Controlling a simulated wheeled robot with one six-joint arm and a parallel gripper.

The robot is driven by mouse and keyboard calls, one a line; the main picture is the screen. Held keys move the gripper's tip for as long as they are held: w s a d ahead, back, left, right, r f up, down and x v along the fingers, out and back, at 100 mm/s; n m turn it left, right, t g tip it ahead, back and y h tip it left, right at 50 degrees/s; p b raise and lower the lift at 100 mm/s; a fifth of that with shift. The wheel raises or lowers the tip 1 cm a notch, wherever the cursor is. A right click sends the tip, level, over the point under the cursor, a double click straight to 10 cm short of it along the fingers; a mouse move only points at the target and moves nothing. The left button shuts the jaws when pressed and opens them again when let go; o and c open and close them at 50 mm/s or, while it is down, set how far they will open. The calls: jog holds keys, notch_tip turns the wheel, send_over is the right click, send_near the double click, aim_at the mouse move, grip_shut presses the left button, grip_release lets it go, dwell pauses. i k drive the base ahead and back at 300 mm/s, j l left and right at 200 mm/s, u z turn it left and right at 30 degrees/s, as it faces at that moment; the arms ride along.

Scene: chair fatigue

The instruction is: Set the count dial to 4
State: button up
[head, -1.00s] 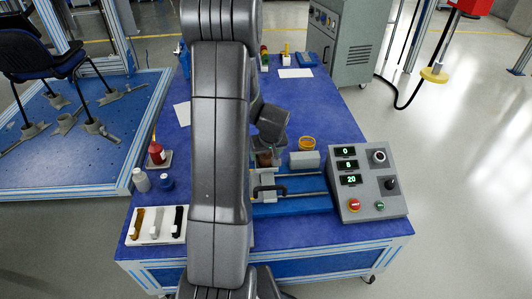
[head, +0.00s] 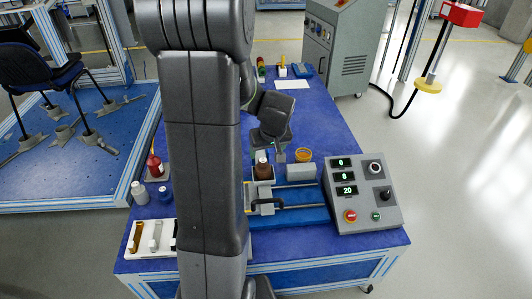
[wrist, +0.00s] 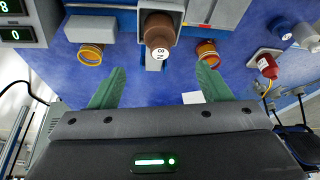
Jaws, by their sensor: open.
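The grey control box (head: 348,215) stands at the right front of the blue table, with three lit displays reading 0, 8 and 20. A round dial (head: 375,168) sits at its upper right and a second dark knob (head: 386,194) below it. I cannot read which is the count dial. My gripper (head: 279,152) is to the left of the box, above the back of the blue fixture. In the wrist view its green fingers (wrist: 158,82) are spread with nothing between them. Part of the control box (wrist: 22,42) shows at the upper left there; its dials are out of view.
A brown-capped cylinder (head: 262,170) stands in a holder beside a grey block (head: 301,172) and a yellow ring (head: 303,155). The blue fixture (head: 313,214) has rails and a black handle. Red (head: 350,215) and green (head: 376,215) buttons sit low on the box.

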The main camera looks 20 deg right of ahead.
aim_at(374, 168)
jog(key=z, duration=1.95)
jog(key=i+l+u, duration=0.15)
jog(key=u, duration=0.25)
jog(key=l+u, duration=0.35)
jog(key=i+l+u, duration=0.15)
jog(key=u, duration=0.25)
